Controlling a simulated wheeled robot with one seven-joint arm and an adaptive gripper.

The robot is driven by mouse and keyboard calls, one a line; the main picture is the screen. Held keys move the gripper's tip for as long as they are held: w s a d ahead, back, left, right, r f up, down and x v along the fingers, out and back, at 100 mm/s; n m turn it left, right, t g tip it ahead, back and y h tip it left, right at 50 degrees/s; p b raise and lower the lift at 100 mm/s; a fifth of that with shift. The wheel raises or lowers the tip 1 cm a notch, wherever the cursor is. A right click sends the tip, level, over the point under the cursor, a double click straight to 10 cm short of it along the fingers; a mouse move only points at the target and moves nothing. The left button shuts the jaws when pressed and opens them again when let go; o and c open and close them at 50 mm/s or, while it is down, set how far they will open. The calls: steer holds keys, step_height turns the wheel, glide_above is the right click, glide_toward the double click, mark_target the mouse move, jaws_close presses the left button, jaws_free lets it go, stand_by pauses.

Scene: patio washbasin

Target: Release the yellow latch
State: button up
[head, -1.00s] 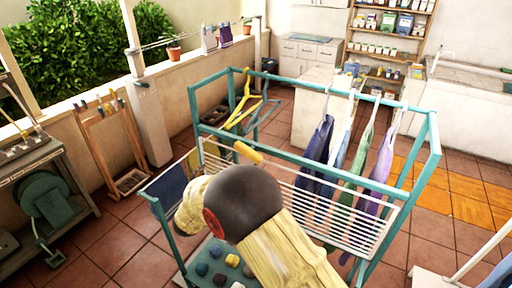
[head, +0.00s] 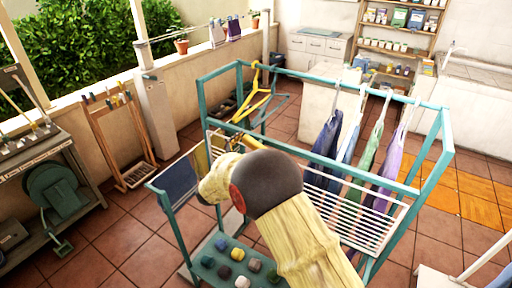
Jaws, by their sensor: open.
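A yellow piece that looks like the latch (head: 254,142) shows at the front bar of the teal drying frame (head: 310,155), just above the dark round joint of my arm. The arm hides part of it, so I cannot tell its position or whether it is fastened. My gripper (head: 226,141) shows only in part, as a small dark shape just left of the yellow piece, beyond my pale yellow arm. It is open. I cannot tell whether it touches the yellow piece.
Yellow hangers (head: 250,103) hang inside the frame at the left, and several garments (head: 345,145) at the right. A white slatted rack (head: 345,205) crosses the frame. A tray with coloured lumps (head: 213,274) sits low in front. A workbench (head: 45,153) stands left.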

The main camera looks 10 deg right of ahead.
steer(key=shift+w+d, duration=0.2)
steer(key=shift+w, duration=0.05)
steer(key=shift+c, duration=0.4)
steer(key=c, duration=0.7)
steer(key=shift+c, duration=0.3)
